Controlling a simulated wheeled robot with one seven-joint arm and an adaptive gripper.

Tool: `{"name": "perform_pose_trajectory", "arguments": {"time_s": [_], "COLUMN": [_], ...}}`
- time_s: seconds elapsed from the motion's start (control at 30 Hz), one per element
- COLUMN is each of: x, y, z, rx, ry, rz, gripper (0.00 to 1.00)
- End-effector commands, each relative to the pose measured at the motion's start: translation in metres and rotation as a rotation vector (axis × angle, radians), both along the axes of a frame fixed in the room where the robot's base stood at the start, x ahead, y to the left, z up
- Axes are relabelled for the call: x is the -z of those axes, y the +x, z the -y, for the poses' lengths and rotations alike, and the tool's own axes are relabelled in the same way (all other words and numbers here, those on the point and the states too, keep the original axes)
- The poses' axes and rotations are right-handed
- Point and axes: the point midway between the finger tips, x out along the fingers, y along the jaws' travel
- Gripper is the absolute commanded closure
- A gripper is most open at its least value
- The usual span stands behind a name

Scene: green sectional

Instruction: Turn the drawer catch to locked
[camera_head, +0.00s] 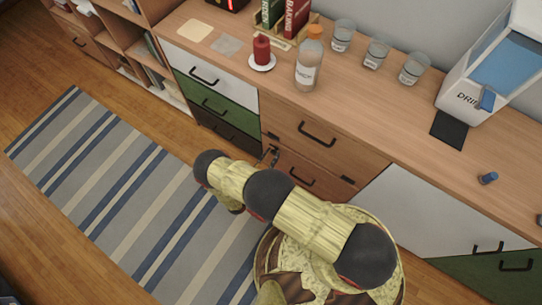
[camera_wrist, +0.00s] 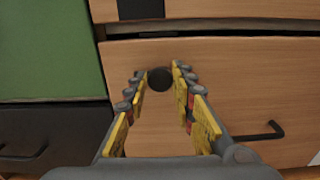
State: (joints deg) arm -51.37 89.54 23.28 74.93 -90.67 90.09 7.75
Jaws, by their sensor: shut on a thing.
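The drawer catch (camera_wrist: 160,79) shows in the wrist view as a dark round knob near the upper left of a wooden drawer front (camera_wrist: 225,85). My gripper (camera_wrist: 159,72) has its yellow-padded fingers on either side of the knob and is shut on it. The catch's turned position cannot be made out. In the head view my gripper (camera_head: 270,157) is small and dark against the lower wooden drawer (camera_head: 290,172), and my arm hides part of that drawer. A black bar handle (camera_wrist: 258,132) is at the drawer's lower right in the wrist view.
An upper wooden drawer (camera_head: 345,148) with a black handle is above. Green and dark drawers (camera_head: 222,112) stand to the left. The counter holds a bottle (camera_head: 308,62), a red candle (camera_head: 262,50) and several glasses. A striped rug (camera_head: 125,190) covers open floor.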

Motion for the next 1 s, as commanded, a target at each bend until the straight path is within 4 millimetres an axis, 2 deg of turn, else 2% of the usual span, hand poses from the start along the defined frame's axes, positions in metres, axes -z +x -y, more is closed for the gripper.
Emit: {"name": "perform_pose_trajectory", "arguments": {"time_s": [0.33, 0.67, 1.0], "x": [0.0001, -0.0001, 0.0001], "y": [-0.0001, 0.0002, -0.0006], "z": [0.0001, -0.0003, 0.0007], "rx": [0.000, 0.000, 0.000], "ry": [0.000, 0.034, 0.213], "rz": [0.000, 0.026, 0.166], "gripper": [0.99, 1.00, 1.00]}}
